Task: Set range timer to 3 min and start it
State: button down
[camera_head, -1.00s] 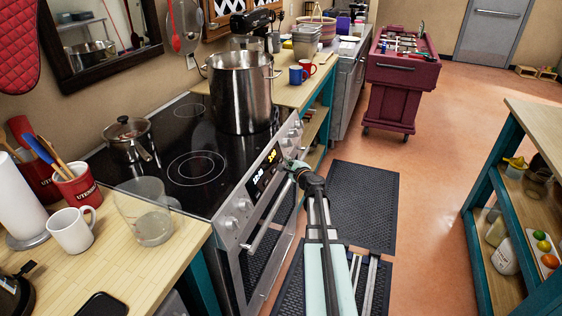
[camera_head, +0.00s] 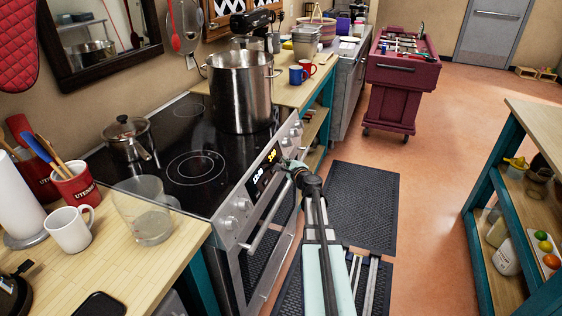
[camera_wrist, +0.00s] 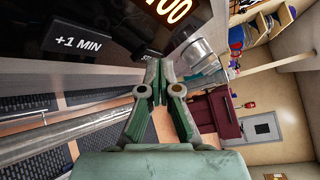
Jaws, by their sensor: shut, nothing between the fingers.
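The range (camera_head: 215,190) has a black control display (camera_head: 262,177) on its front panel, with lit white and yellow digits too small to read surely in the head view. In the wrist view the timer digits (camera_wrist: 171,9) end in "00"; the rest is cut off. A "+1 MIN" button (camera_wrist: 78,44) is at upper left. Another button (camera_wrist: 151,55) beginning "S" is mostly hidden behind my fingers. My gripper (camera_wrist: 158,68) is shut and empty, its tips close to that button; I cannot tell if they touch. In the head view my gripper (camera_head: 289,164) is at the panel's right part.
A metal knob (camera_wrist: 198,58) is close beside my fingertips. The oven handle (camera_head: 266,215) runs below the panel. A large pot (camera_head: 240,95) and a small lidded pan (camera_head: 128,138) stand on the cooktop. The floor right of the range is open.

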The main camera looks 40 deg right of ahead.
jog(key=shift+s, duration=0.1)
dwell(0.3)
jog(key=shift+s+d+r, duration=0.2)
jog(key=shift+s+d, duration=0.1)
jog(key=shift+s, duration=0.05)
jog(key=s+d, duration=0.1)
jog(key=s+d+r, duration=0.1)
jog(key=s, duration=0.1)
jog(key=s+d, duration=0.1)
jog(key=shift+s+d+r, duration=0.1)
jog(key=shift+s+r, duration=0.25)
jog(key=shift+r, duration=0.05)
dwell(0.4)
dwell(0.5)
